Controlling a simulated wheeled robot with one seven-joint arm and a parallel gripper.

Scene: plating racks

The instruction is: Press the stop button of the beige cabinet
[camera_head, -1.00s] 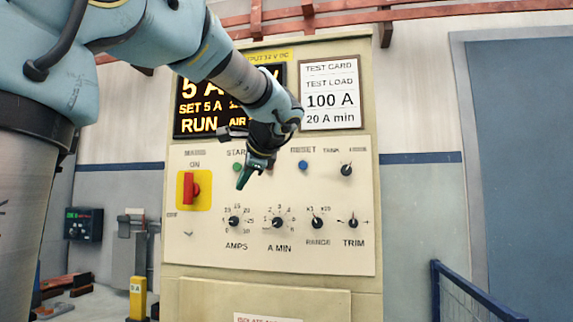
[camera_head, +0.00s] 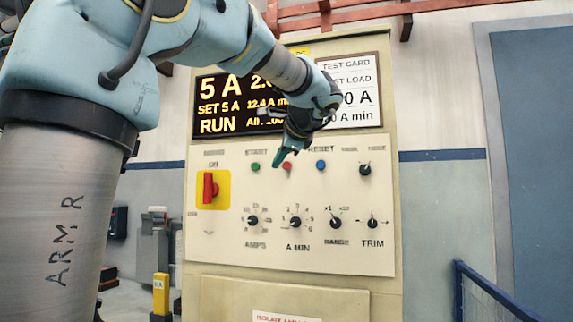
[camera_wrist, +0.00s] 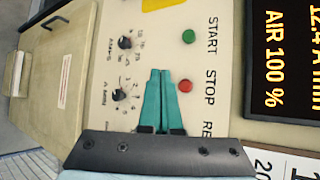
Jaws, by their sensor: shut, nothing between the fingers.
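The beige cabinet (camera_head: 230,285) stands in front of me with a pale control panel. Its red stop button (camera_head: 287,166) sits between the green start button (camera_head: 255,168) and the blue reset button (camera_head: 321,165). In the wrist view the red button (camera_wrist: 185,86) lies under the word STOP, just right of my teal fingertips. My gripper (camera_head: 278,162) is shut and empty, its tips close to the red button in the head view. It also shows in the wrist view (camera_wrist: 160,73). I cannot tell whether the tips touch the panel.
A red switch on a yellow plate (camera_head: 209,188) is at the panel's left. Several black knobs, such as the amps knob (camera_head: 253,221), line the lower panel. A display (camera_head: 228,105) above reads RUN and 5 A. A blue railing (camera_head: 490,290) stands at lower right.

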